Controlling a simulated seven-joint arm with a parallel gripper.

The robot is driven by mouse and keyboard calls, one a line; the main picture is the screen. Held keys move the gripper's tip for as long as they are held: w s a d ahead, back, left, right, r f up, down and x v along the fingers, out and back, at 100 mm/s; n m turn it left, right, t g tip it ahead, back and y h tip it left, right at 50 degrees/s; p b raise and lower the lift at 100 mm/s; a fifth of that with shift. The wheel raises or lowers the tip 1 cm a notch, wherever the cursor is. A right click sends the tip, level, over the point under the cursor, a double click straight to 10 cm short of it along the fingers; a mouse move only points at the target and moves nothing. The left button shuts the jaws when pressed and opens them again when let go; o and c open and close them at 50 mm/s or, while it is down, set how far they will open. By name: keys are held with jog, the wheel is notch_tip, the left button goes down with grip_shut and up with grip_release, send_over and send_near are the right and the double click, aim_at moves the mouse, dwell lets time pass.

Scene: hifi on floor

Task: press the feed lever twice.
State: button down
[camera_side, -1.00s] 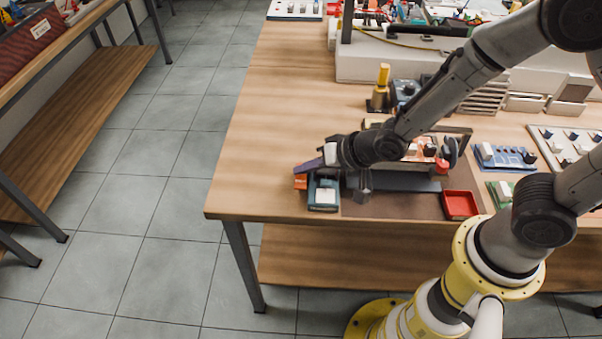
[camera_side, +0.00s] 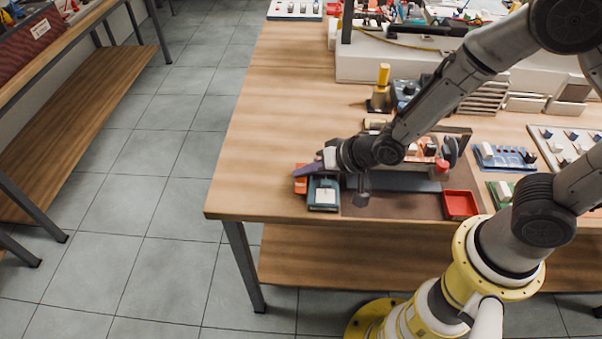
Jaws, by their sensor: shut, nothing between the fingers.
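My gripper (camera_side: 308,170) reaches left at the table's front left corner; its slim purplish fingers look shut and empty. The fingertips are above or touching a small orange piece (camera_side: 300,186); I cannot tell which. A blue-green block with a white top piece (camera_side: 324,195) sits just below and right of the fingers. No part is clearly recognisable as the feed lever. An upright yellow handle (camera_side: 383,75) stands on a dark base behind the arm. A red knob (camera_side: 442,166) is right of the wrist. My arm hides part of the equipment behind it.
A red open tray (camera_side: 460,204) lies on a brown mat (camera_side: 400,204). A blue switch panel (camera_side: 503,156) and a white one are further right. The table's left side (camera_side: 270,120) is bare wood. Machinery fills the back right.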

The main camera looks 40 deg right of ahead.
aim_at(306, 181)
jog(key=shift+s, duration=0.1)
dwell(0.4)
jog(key=shift+r, duration=1.05)
notch_tip(306, 181, up, 5)
dwell(0.7)
